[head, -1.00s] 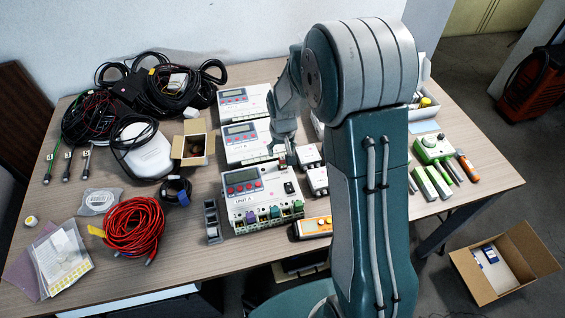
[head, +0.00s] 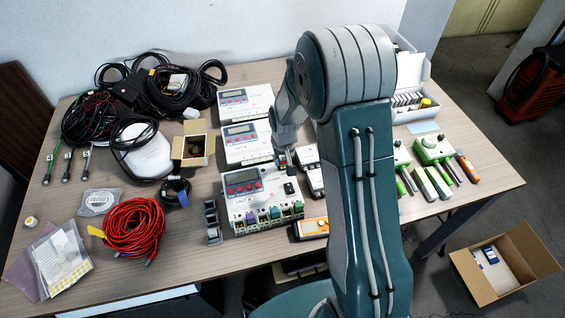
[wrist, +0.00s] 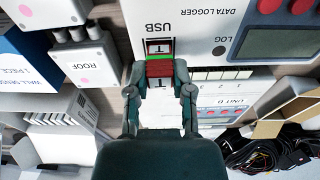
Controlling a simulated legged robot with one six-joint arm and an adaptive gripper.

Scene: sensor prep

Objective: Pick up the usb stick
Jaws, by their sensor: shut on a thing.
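The usb stick (wrist: 159,68) shows in the wrist view as a small red block between my fingertips. My gripper (wrist: 160,73) is shut on its sides. The stick lines up with the slot marked USB (wrist: 158,46) on the white data logger (wrist: 215,22), with a thin green strip between red block and slot. I cannot tell whether the stick still sits in the slot. In the head view my gripper (head: 285,159) is at the top edge of the front data logger (head: 257,207); the stick is too small to make out there.
Two more loggers (head: 246,142) stand behind. Small white sensor boxes (head: 313,181) are close on the right, one marked ROOF (wrist: 82,57) in the wrist view. A red cable coil (head: 133,229) and black cables (head: 90,120) lie left.

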